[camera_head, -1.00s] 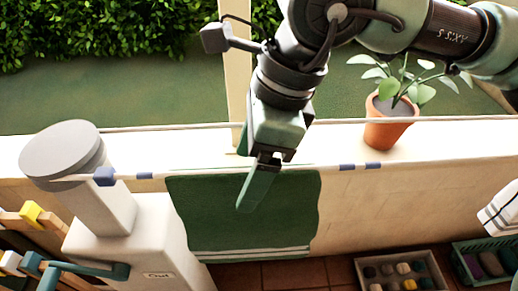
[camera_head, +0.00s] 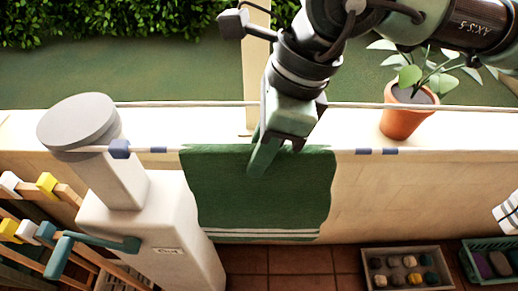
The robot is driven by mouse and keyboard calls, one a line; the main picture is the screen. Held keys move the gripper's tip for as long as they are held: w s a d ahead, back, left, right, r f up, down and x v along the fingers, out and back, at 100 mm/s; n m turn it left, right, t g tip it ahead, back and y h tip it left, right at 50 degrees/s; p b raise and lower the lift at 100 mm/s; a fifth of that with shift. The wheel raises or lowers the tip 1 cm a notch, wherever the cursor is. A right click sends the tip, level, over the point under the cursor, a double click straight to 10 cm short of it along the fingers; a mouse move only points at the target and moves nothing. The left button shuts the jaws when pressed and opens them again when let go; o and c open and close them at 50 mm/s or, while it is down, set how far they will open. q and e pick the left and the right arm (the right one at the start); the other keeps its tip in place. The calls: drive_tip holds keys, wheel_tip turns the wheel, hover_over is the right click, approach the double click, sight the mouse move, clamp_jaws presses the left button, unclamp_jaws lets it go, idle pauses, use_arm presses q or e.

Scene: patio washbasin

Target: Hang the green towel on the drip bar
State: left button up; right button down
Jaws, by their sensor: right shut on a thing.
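The green towel (camera_head: 258,200) hangs spread out from the front bar (camera_head: 350,151), with white stripes near its lower edge. The bar runs across the view and has blue bands on both sides of the towel. My right gripper (camera_head: 268,158) comes down from above and is shut on the towel at its top edge, at the bar. One green finger shows in front of the cloth; the other side of the grip is hidden. My left gripper is not in view.
A pale pillar with a round grey top (camera_head: 78,122) and a teal handle (camera_head: 95,243) stands at the left. A potted plant (camera_head: 402,118) sits on the ledge behind the bar. A tray of stones (camera_head: 445,262) and a green crate (camera_head: 470,262) are at lower right.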

wheel_tip(320, 180, up, 29)
drive_tip(key=p, duration=1.6)
drive_tip(key=shift+f, duration=0.15)
drive_tip(key=s+r+b, duration=0.1)
drive_tip(key=s+b, duration=0.3)
drive_tip(key=s, duration=1.3)
drive_tip(key=shift+b, duration=0.35)
